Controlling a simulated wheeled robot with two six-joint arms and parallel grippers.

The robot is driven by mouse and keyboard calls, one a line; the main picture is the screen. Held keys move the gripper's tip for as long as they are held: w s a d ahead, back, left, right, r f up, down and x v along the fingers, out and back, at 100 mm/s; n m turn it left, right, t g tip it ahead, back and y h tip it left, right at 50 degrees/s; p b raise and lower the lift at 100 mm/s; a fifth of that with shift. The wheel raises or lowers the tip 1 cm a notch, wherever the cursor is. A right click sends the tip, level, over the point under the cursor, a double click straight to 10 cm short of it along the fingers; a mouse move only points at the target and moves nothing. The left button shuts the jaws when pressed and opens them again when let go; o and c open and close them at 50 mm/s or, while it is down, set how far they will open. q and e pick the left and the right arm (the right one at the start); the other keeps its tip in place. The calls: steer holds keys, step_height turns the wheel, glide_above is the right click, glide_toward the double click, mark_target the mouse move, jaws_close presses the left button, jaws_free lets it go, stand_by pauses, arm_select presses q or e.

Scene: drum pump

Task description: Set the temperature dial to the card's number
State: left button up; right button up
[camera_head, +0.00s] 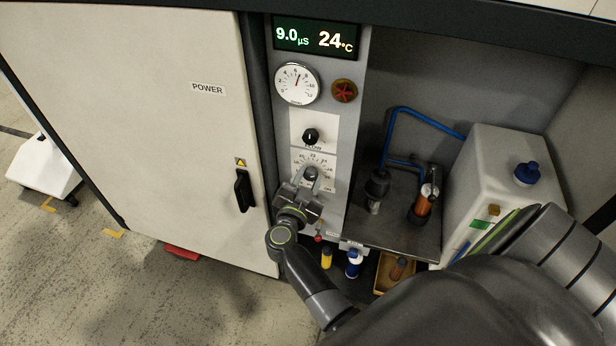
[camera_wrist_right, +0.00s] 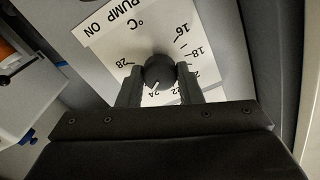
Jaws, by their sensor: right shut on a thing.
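The temperature dial (camera_head: 311,173) is a black knob on a white scale plate, low on the grey control panel. In the right wrist view the same dial (camera_wrist_right: 160,68) sits between my fingers, and its white mark points close to 24. My right gripper (camera_head: 309,180) is shut on the dial, with one finger on each side; it also shows in the right wrist view (camera_wrist_right: 160,84). The display (camera_head: 316,38) above reads 24°C and 9.0 µS. I cannot make out a card with a number. My left gripper is not in view.
The flow knob (camera_head: 311,136) is just above the dial. A closed cabinet door (camera_head: 130,110) stands left. A shelf (camera_head: 395,232) with pump parts and a white tank (camera_head: 492,165) are right.

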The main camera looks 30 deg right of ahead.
steer(key=shift+m, duration=2.2)
steer(key=o, duration=1)
steer(key=shift+c, duration=0.2)
